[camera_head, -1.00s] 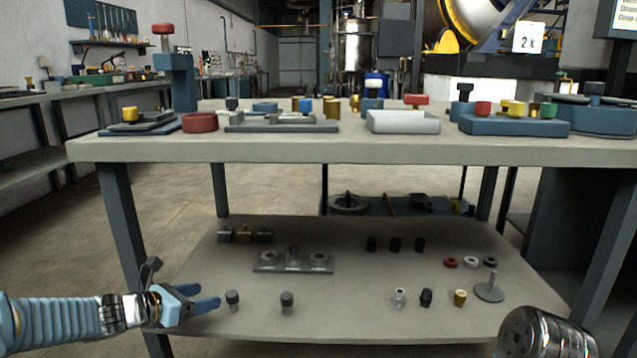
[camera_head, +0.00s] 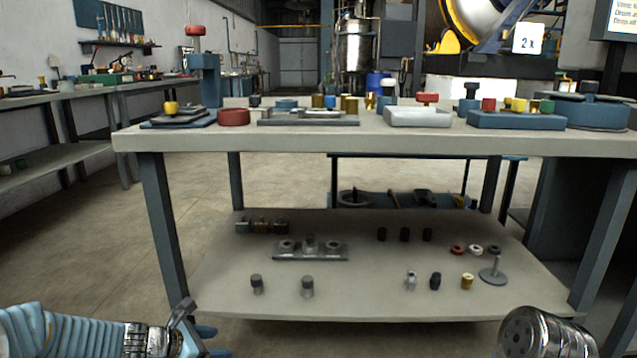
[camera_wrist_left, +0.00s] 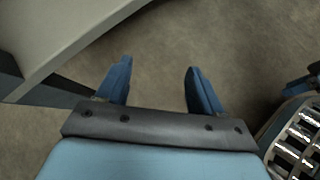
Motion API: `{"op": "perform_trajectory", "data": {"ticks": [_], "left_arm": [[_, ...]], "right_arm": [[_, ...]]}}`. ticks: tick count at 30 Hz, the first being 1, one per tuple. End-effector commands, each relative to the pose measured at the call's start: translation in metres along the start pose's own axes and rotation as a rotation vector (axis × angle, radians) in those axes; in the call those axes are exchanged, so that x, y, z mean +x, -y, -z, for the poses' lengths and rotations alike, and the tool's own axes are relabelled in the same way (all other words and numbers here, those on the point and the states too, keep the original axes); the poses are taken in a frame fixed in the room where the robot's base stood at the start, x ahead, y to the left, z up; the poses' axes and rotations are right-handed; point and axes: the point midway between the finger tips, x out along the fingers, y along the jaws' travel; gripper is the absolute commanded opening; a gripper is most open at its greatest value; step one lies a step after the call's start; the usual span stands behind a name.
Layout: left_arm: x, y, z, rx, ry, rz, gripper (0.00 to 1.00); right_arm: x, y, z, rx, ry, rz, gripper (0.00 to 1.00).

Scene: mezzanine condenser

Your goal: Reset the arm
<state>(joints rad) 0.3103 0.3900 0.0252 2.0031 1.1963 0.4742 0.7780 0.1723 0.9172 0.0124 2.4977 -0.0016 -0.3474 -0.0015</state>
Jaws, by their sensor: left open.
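My left gripper (camera_head: 205,342) is at the bottom left of the head view, in front of the lower shelf's front edge and partly cut off by the frame. In the left wrist view its two blue fingers (camera_wrist_left: 158,85) are spread apart, with only bare floor between them. It is open and empty. Of my right arm, only a metal link shows at the bottom right of the head view; its gripper is out of frame.
The workbench (camera_head: 330,143) stands ahead, with a white tray (camera_head: 417,118) and a red ring (camera_head: 233,117) on top. Its lower shelf (camera_head: 370,290) bears a grey block (camera_head: 310,253) and several small cylinders. A bench leg (camera_head: 165,230) stands near my left gripper. Floor (camera_head: 80,240) at left is clear.

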Motion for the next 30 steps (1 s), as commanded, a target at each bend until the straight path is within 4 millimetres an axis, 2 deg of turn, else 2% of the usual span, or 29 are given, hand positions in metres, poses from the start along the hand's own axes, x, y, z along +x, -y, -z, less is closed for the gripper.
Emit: {"op": "perform_trajectory", "data": {"ticks": [5,8,13,15,18,20,21,22,30], "left_arm": [[0.031,0.052,0.056,0.225,-0.159,0.124,0.67],[0.048,0.093,0.097,0.438,-0.255,0.235,0.67],[0.066,0.183,0.173,0.998,-0.337,0.506,0.67],[0.069,0.219,0.194,1.258,-0.301,0.610,0.67],[0.070,0.269,0.212,1.605,-0.178,0.718,0.67],[0.069,0.299,0.217,1.794,-0.072,0.757,0.67],[0.065,0.313,0.213,1.896,-0.006,0.764,0.67],[0.054,0.303,0.196,1.882,-0.026,0.752,0.67],[0.009,0.293,0.138,1.877,-0.028,0.753,0.67]], "right_arm": [[0.000,0.000,0.000,0.000,0.000,0.000,0.43],[0.000,0.000,0.000,0.000,0.000,0.000,0.43],[0.000,0.000,0.000,0.000,0.000,0.000,0.43],[0.000,0.000,0.000,0.000,0.000,0.000,0.43],[0.000,0.000,0.000,0.000,0.000,0.000,0.43],[0.000,0.000,0.000,0.000,0.000,0.000,0.43],[-0.005,0.002,0.000,0.000,0.001,0.000,0.43],[-0.024,0.009,0.000,0.000,0.002,0.000,0.43],[-0.092,0.038,-0.002,-0.008,0.004,0.002,0.43]]}}
